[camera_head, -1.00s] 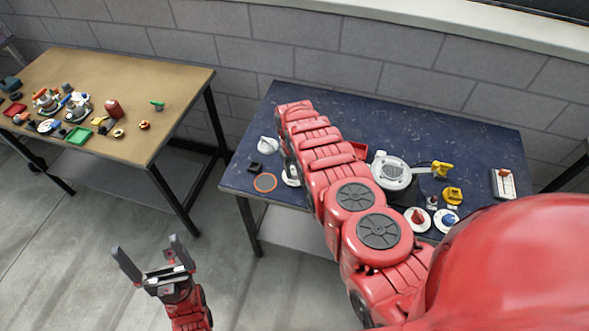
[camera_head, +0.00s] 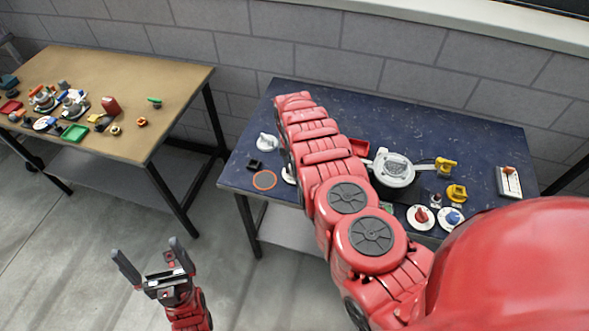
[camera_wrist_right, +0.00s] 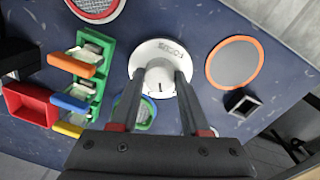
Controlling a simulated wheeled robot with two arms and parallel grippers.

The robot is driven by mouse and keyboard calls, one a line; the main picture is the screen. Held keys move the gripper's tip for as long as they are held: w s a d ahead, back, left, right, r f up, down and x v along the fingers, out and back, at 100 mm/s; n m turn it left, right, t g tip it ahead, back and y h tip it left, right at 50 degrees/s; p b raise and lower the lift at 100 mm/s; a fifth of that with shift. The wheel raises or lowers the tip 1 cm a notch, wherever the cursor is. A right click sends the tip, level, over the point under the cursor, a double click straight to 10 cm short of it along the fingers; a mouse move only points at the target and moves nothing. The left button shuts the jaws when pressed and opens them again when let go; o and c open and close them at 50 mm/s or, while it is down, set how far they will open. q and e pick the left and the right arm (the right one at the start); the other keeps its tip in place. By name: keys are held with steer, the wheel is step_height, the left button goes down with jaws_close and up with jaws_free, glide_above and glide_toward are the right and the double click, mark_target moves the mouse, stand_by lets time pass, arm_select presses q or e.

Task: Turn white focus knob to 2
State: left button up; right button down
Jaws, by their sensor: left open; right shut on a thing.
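The white focus knob (camera_wrist_right: 156,84) sits at the centre of a round white dial (camera_wrist_right: 151,52) with dark lettering, seen upside down in the right wrist view. My right gripper (camera_wrist_right: 159,77) has a finger on each side of the knob and is shut on it. A small dark mark shows on the knob; I cannot read which number it faces. In the head view only a sliver of the dial (camera_head: 288,176) shows beside my right arm, which hides that gripper. My left gripper (camera_head: 150,259) is open and empty above the floor.
On the blue table (camera_head: 450,115), an orange-rimmed disc (camera_wrist_right: 234,62) and a small black box (camera_wrist_right: 241,103) lie beside the dial. A green rack (camera_wrist_right: 93,68) with coloured parts and a red tray (camera_wrist_right: 29,103) are on its other side. A brown table (camera_head: 150,75) stands left.

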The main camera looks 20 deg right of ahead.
mark_target(292, 168)
steer(key=m+b, duration=0.2)
steer(key=m, duration=0.2)
steer(key=shift+w, duration=0.1)
steer(key=shift+m+b, duration=0.65)
steer(key=shift+m, duration=0.35)
steer(key=shift+c, duration=1.9)
jaws_free()
step_height(292, 168, up, 17)
steer(key=b, duration=0.2)
steer(key=shift+w+a+r+b, duration=0.2)
steer(key=shift+w+a+b, duration=0.05)
steer(key=shift+w+b, duration=0.05)
